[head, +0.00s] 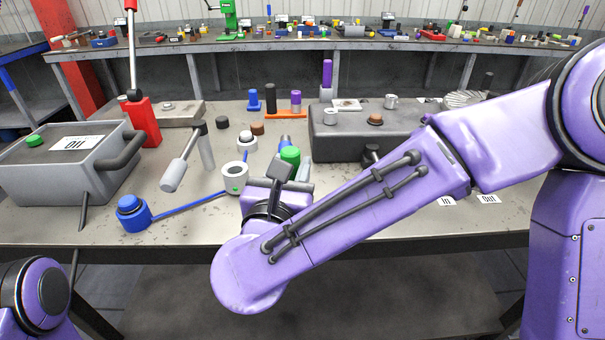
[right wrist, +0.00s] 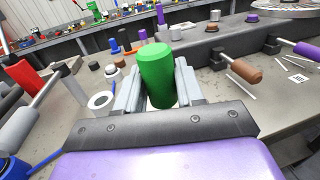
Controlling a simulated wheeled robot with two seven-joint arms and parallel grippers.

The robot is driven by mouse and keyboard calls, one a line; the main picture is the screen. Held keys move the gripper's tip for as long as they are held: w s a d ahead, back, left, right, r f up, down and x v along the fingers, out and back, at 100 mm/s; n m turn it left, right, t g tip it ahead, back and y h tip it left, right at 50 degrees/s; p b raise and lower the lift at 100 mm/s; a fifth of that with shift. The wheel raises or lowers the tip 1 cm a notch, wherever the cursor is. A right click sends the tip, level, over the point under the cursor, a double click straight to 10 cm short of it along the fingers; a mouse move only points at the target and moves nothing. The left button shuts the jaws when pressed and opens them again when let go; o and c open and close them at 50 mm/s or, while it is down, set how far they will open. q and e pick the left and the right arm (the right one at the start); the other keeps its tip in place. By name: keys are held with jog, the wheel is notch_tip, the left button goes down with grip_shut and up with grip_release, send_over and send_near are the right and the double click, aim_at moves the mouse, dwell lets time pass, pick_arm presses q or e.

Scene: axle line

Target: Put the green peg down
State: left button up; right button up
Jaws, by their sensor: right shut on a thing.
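The green peg (right wrist: 156,72) stands upright between the two grey fingers of my right gripper (right wrist: 158,92), which is shut on it. In the head view the top of the green peg (head: 290,155) shows just beyond my right gripper (head: 284,178). The gripper and my purple forearm hide the peg's lower part, so I cannot tell whether it touches the table. My left gripper is out of the head view; only a purple link of my left arm shows at the lower left.
The worktable (head: 330,210) has a grey box (head: 70,165) at left and a dark block (head: 365,135) behind right. An orange base with pegs (head: 285,114) stands behind.

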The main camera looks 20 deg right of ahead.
jog(key=w+f, duration=0.1)
jog(key=f, duration=0.1)
jog(key=w+d+f, duration=0.1)
jog(key=w, duration=0.1)
jog(key=w+d+f, duration=0.1)
jog(key=w+f, duration=0.1)
jog(key=shift+d+f, duration=0.25)
jog(key=shift+f, duration=0.05)
jog(key=f, duration=0.1)
jog(key=f+p, duration=0.1)
jog(key=f, duration=0.1)
jog(key=shift+w+d+f, duration=0.25)
jog(key=shift+f, duration=0.5)
jog(key=o, duration=1.2)
jog(key=shift+c, duration=0.2)
jog(key=shift+r, duration=0.1)
jog(key=shift+r, duration=0.2)
jog(key=b+v, duration=0.2)
jog(key=v, duration=1)
